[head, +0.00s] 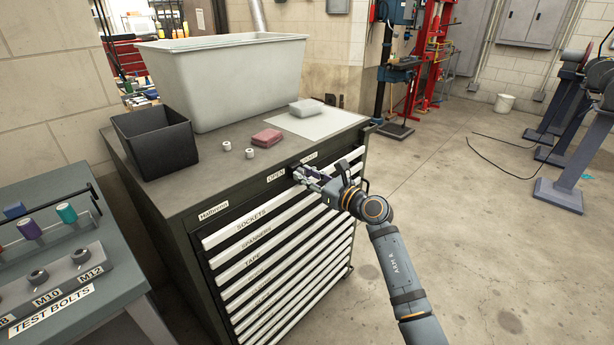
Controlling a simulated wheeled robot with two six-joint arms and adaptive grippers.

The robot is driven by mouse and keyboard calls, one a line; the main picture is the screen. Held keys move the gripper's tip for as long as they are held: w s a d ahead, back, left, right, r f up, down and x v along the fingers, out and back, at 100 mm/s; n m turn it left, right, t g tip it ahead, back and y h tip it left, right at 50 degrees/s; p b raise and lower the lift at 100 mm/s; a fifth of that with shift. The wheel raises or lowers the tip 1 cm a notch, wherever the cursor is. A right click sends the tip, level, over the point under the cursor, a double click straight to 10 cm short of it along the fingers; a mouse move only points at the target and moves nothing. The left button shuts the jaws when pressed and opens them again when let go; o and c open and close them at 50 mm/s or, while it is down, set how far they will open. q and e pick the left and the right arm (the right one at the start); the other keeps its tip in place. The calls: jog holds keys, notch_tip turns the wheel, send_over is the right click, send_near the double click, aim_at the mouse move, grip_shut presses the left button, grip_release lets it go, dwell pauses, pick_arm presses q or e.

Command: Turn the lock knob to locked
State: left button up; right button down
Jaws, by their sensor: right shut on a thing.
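The tool cabinet (185,201) has a lock knob (294,172) near the top of its front, between a label reading OPEN (276,176) and a second label (309,156) that is partly covered. My right gripper (303,174) is at the knob and shut on it. Its fingers hide most of the knob, so I cannot tell which way the knob points. My left gripper is not in view.
On the cabinet top are a black bin (153,142), a large pale tub (222,80), a red block (266,138), a grey block (306,107) and two small white rolls. Labelled drawers (290,240) lie below the knob. A test-bolts bench (120,265) stands at left.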

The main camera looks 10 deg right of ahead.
jog(key=shift+p, duration=0.3)
jog(key=shift+r+m+p, duration=0.25)
jog(key=shift+m+p, duration=0.75)
jog(key=shift+p, duration=0.2)
jog(key=m+p, duration=0.3)
jog(key=p, duration=0.1)
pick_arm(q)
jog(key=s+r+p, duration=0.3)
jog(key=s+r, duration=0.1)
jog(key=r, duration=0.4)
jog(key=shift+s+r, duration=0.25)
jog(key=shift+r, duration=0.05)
pick_arm(e)
jog(key=shift+d+f+m, duration=0.1)
jog(key=shift+f+m, duration=0.05)
jog(key=shift+m, duration=0.85)
jog(key=shift+f+m, duration=0.1)
jog(key=shift+m, duration=0.9)
jog(key=c, duration=1.1)
grip_release()
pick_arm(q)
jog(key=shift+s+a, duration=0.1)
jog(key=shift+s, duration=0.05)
